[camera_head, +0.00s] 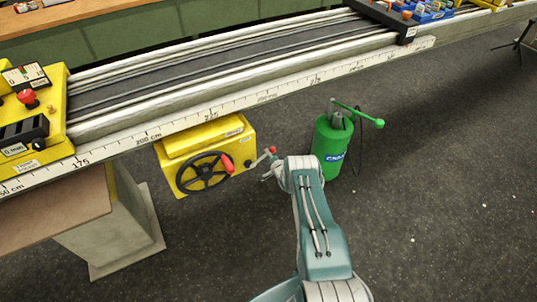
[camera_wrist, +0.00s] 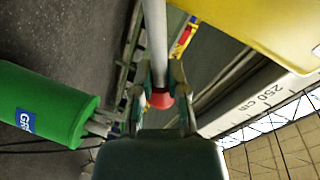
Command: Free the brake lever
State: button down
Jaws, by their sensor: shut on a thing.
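The brake lever is a grey rod with a red knob (camera_head: 271,150), projecting from the right side of a yellow box (camera_head: 212,150) under the rail. In the wrist view the lever's grey rod (camera_wrist: 155,40) runs down between my fingers, with the red end (camera_wrist: 160,98) in the jaws. My gripper (camera_head: 268,166) is at the lever's end in the head view, partly hidden by my wrist. In the wrist view my gripper (camera_wrist: 161,95) is shut on the lever. The lever's lower joint is unclear.
A black handwheel (camera_head: 204,174) with a red handle (camera_head: 228,165) is on the box front, left of my gripper. A green canister (camera_head: 330,145) with a green arm stands to the right. The scaled rail (camera_head: 260,98) passes above.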

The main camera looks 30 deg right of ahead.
jog(key=shift+d, duration=0.1)
jog(key=c, duration=0.6)
grip_release()
jog(key=shift+d+f, duration=0.1)
jog(key=shift+c, duration=0.2)
jog(key=s+r, duration=0.2)
jog(key=s, duration=0.9)
jog(key=shift+s+a, duration=0.25)
jog(key=shift+s, duration=0.15)
